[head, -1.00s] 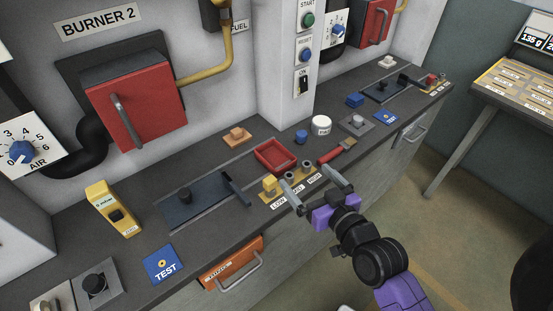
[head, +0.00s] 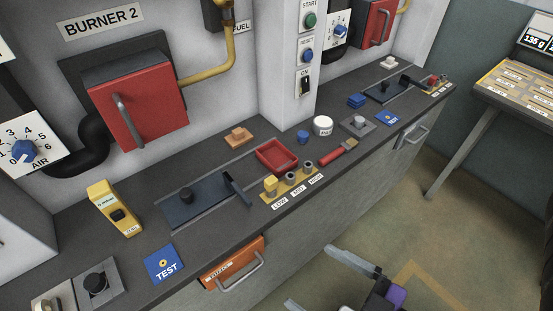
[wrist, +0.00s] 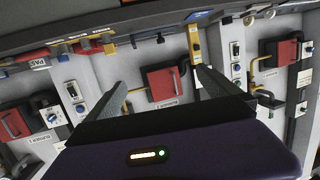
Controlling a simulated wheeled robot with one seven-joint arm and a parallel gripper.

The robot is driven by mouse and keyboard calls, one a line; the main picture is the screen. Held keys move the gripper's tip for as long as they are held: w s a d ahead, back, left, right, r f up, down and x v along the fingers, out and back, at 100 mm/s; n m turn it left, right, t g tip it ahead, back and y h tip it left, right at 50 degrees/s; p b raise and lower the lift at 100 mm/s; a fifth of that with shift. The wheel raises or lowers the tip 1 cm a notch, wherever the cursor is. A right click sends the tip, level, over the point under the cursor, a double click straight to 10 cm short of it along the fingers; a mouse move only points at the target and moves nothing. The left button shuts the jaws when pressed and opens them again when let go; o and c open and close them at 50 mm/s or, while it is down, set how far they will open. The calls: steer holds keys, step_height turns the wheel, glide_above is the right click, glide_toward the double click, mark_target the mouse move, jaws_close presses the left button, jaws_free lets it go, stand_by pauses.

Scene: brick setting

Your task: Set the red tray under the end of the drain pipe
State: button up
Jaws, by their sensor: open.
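The small red tray (head: 278,157) lies on the dark counter (head: 150,205), behind the yellow block with the LOW and HIGH labels, and looks empty. My gripper (head: 309,276) is open and empty at the bottom of the head view, in front of the counter and well apart from the tray. In the wrist view its two fingers (wrist: 160,88) stand wide apart with nothing held between them. I cannot pick out a pipe that is clearly the drain pipe. A thick black pipe (head: 90,145) bends beside the red burner door.
An orange drawer (head: 232,262) juts from the counter front. The floor (head: 445,225) at right is clear.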

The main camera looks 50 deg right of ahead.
steer(key=w+d+f+m+g+h, duration=0.1)
steer(key=w+d+f, duration=0.1)
steer(key=w+d, duration=0.4)
steer(key=w+d+f+m+g+h, duration=0.1)
steer(key=w+d+f, duration=0.1)
steer(key=w+d, duration=0.5)
steer(key=w+d+f+m+g+h, duration=0.1)
steer(key=w+d+f, duration=0.2)
steer(key=w+d, duration=0.4)
steer(key=shift+d, duration=3.35)
steer(key=shift+a+f, duration=0.2)
steer(key=shift+a, duration=0.05)
steer(key=shift+w+f+g, duration=0.2)
steer(key=shift+g, duration=0.1)
steer(key=p, duration=0.1)
glide_toward(269, 154)
steer(key=shift+w+d+f, duration=0.1)
steer(key=shift+d+f, duration=0.1)
steer(key=shift+f, duration=0.05)
steer(key=shift+p+x, duration=0.95)
steer(key=shift+x, duration=1.65)
